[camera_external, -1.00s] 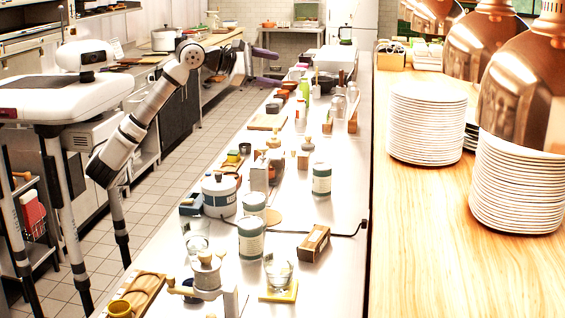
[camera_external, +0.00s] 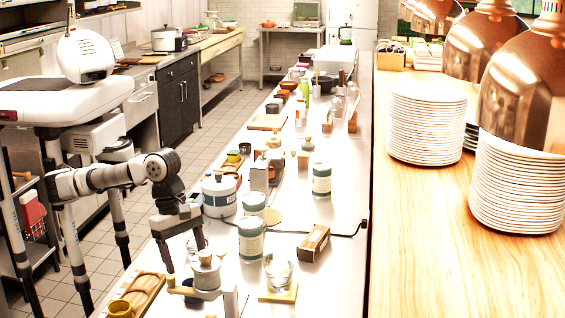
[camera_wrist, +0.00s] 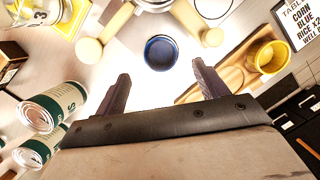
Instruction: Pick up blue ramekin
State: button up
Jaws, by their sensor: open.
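The blue ramekin (camera_wrist: 161,52) is a small dark-blue round dish, seen from above in the wrist view. It sits on the pale counter, ahead of and between my two fingertips. My gripper (camera_wrist: 160,76) is open with nothing between its fingers. In the external view my gripper (camera_external: 182,252) points down above the near left part of the counter, beside the wood-topped grinder.
A wooden tray with a yellow cup (camera_wrist: 268,56) lies right of the ramekin in the wrist view. Green-and-white cans (camera_wrist: 52,107) stand at left. The grinder (camera_external: 207,275) is close by. A glass (camera_external: 278,272) stands on a yellow coaster (camera_external: 278,294).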

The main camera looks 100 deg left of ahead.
aim_at(192, 279)
jog(key=shift+p+x, duration=0.7)
jog(key=shift+x, duration=2.65)
jog(key=c, duration=1)
jog(key=shift+r, duration=0.15)
